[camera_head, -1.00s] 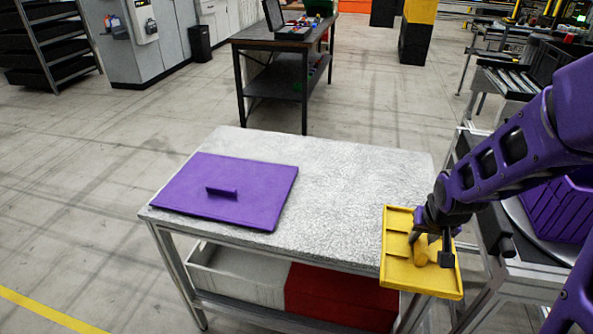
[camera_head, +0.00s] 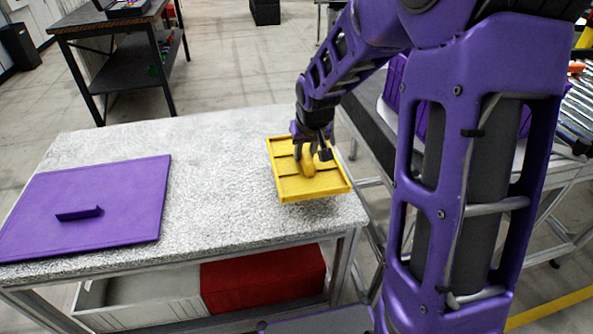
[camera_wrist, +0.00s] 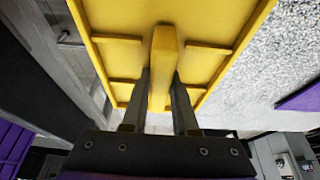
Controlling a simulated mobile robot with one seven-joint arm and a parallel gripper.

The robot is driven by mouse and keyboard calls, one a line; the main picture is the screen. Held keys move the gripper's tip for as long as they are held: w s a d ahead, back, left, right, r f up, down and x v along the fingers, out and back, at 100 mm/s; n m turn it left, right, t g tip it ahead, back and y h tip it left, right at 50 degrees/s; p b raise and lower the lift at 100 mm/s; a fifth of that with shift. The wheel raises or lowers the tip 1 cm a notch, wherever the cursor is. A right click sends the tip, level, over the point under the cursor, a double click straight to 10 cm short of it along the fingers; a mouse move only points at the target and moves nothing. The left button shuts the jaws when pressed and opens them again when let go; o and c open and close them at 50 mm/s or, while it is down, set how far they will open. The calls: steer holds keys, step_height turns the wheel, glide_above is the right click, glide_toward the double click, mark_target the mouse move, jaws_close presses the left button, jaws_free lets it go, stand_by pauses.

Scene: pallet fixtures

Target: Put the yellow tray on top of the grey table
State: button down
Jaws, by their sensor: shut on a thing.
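The yellow tray (camera_head: 288,186) is a shallow square with a raised handle in its middle and thin ribs. My gripper (camera_head: 313,160) is shut on this handle; in the wrist view the two fingers (camera_wrist: 160,105) clasp it from both sides. The tray (camera_wrist: 105,25) hangs over the right end of the grey table (camera_head: 215,150), with a shadow beneath it. It looks slightly above the top, but the exact gap cannot be told. The table top is speckled light grey.
A flat purple panel with a small handle (camera_head: 95,195) lies on the table's left part. A red bin (camera_head: 265,280) and a white bin (camera_head: 145,305) sit on the shelf below. The table's middle is clear. A dark workbench (camera_head: 125,60) stands behind at left.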

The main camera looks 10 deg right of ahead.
mark_target(307, 156)
steer(key=shift+f+b, duration=0.55)
steer(key=shift+f, duration=2)
steer(key=shift+f, duration=0.1)
steer(key=c, duration=0.7)
jaws_free()
steer(key=shift+r, duration=0.2)
steer(key=p+v, duration=0.3)
steer(key=v, duration=0.8)
steer(key=shift+s+r, duration=0.25)
steer(key=shift+r, duration=0.1)
